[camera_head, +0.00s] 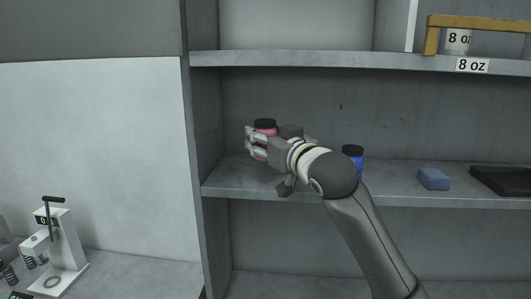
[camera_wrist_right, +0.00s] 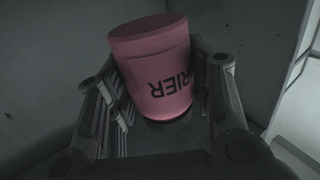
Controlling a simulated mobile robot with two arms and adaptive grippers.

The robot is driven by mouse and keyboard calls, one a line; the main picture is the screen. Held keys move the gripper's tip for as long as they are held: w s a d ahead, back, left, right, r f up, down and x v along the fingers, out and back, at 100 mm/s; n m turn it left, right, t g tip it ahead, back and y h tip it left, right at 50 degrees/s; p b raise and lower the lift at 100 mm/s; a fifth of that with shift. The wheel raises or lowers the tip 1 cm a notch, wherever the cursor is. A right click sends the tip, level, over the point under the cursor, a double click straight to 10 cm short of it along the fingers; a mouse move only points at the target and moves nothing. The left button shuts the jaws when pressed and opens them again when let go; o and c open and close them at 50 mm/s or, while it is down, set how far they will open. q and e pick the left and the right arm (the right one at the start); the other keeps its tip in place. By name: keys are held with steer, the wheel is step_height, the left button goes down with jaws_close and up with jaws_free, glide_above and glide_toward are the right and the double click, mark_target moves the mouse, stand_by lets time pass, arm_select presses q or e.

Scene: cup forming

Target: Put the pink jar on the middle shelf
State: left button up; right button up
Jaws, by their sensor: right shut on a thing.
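The pink jar (camera_head: 264,131) has a dark lid and is at the left end of the middle shelf (camera_head: 390,195). My right gripper (camera_head: 260,143) is shut on it and hides much of the jar in the head view. In the right wrist view the pink jar (camera_wrist_right: 157,75) shows dark lettering and looks tilted between the fingers of my right gripper (camera_wrist_right: 165,100). I cannot tell if the jar touches the shelf. My left gripper is not in view.
A blue jar (camera_head: 353,160) with a dark lid, a blue block (camera_head: 433,179) and a black tray (camera_head: 503,180) are farther right on the middle shelf. The upper shelf (camera_head: 330,60) is above my arm. A white device (camera_head: 62,250) stands at lower left.

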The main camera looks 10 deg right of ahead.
steer(key=shift+w+d+f, duration=0.15)
steer(key=shift+w+f, duration=0.7)
steer(key=shift+f, duration=0.1)
steer(key=f+p, duration=0.2)
steer(key=f, duration=0.1)
steer(key=shift+w, duration=0.3)
steer(key=shift+s+f, duration=0.1)
steer(key=shift+f, duration=0.25)
steer(key=shift+f, duration=0.1)
steer(key=o, duration=1)
steer(key=shift+f, duration=0.1)
steer(key=shift+o, duration=0.2)
